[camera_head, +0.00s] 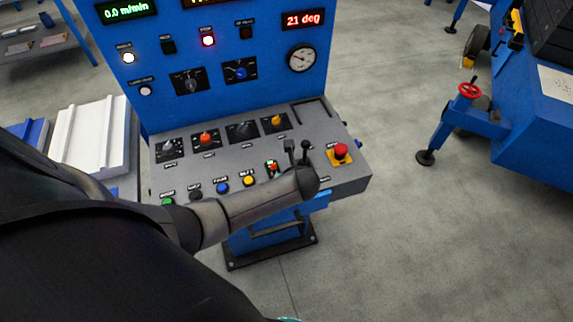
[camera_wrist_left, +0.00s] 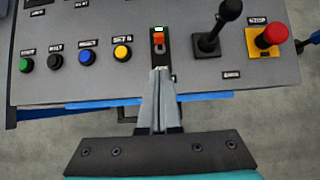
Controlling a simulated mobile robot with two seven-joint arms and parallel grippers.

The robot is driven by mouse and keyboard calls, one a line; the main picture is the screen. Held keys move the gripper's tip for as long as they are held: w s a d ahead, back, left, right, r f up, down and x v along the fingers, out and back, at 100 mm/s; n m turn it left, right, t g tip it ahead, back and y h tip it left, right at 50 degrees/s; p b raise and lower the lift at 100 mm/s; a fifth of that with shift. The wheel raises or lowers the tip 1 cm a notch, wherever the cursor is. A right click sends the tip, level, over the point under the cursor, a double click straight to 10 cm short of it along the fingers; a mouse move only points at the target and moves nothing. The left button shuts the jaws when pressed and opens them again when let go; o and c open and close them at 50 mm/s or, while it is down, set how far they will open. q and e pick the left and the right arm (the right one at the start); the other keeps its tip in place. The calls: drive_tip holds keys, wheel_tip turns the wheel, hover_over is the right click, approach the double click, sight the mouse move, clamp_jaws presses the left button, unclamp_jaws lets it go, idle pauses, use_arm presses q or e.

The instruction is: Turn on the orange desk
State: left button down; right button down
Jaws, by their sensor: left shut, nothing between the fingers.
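The grey sloping control desk (camera_head: 225,160) stands in front of a blue upright panel (camera_head: 225,95). A small switch (camera_head: 272,166) with an orange-red part and a lit green-white top sits near the desk's front edge; it also shows in the left wrist view (camera_wrist_left: 158,38). My left gripper (camera_wrist_left: 159,72) is shut and empty, its fingertips just below this switch at its black plate. I cannot tell whether they touch. In the head view my arm hides the fingers. My right gripper is not in view.
A black lever (camera_wrist_left: 208,43) and a red stop button on yellow (camera_wrist_left: 268,38) are right of the switch. Yellow (camera_wrist_left: 122,52), blue (camera_wrist_left: 88,58), black and green (camera_wrist_left: 26,65) buttons are left. Orange-red (camera_head: 206,139) and yellow (camera_head: 277,121) knobs sit higher.

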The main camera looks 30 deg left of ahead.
use_arm(q)
drive_tip(key=v, duration=0.3)
drive_tip(key=shift+r+p, duration=0.25)
drive_tip(key=shift+p, duration=0.15)
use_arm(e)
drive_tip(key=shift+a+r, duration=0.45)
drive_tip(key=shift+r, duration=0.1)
use_arm(q)
drive_tip(key=shift+d, duration=0.1)
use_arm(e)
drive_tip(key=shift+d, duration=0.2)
